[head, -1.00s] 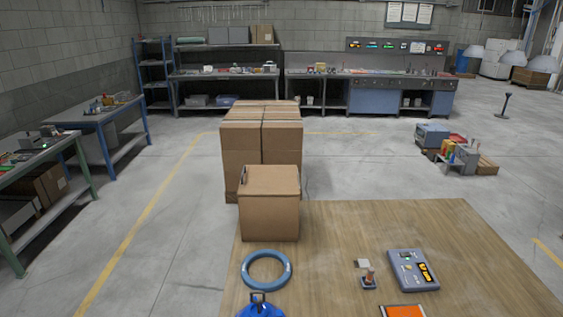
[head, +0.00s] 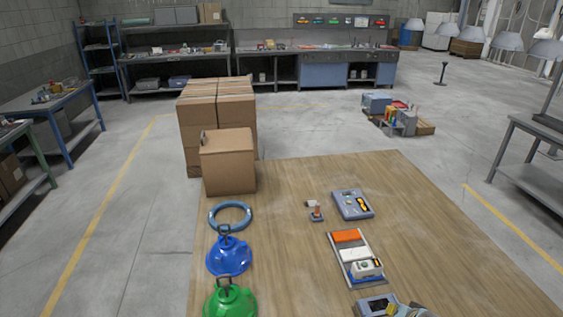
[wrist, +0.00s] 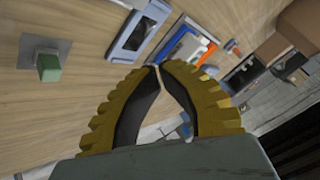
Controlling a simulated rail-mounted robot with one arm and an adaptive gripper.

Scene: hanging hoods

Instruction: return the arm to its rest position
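My gripper (wrist: 156,70) fills the lower middle of the wrist view. Its two yellow ribbed fingers with black inner pads bow apart lower down and come together at the tips. Nothing shows held between them. The wrist view is tilted and shows the wooden surface (wrist: 85,100) behind the fingers. Most of my arm is out of view.
A blue hood (head: 229,256), green hood (head: 230,300) and blue ring (head: 230,216) line the wooden surface's left side. Cardboard boxes (head: 228,165) stand behind. A tray (head: 356,258) lies near my gripper. A grey bench (head: 535,180) stands right. The surface's right side is clear.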

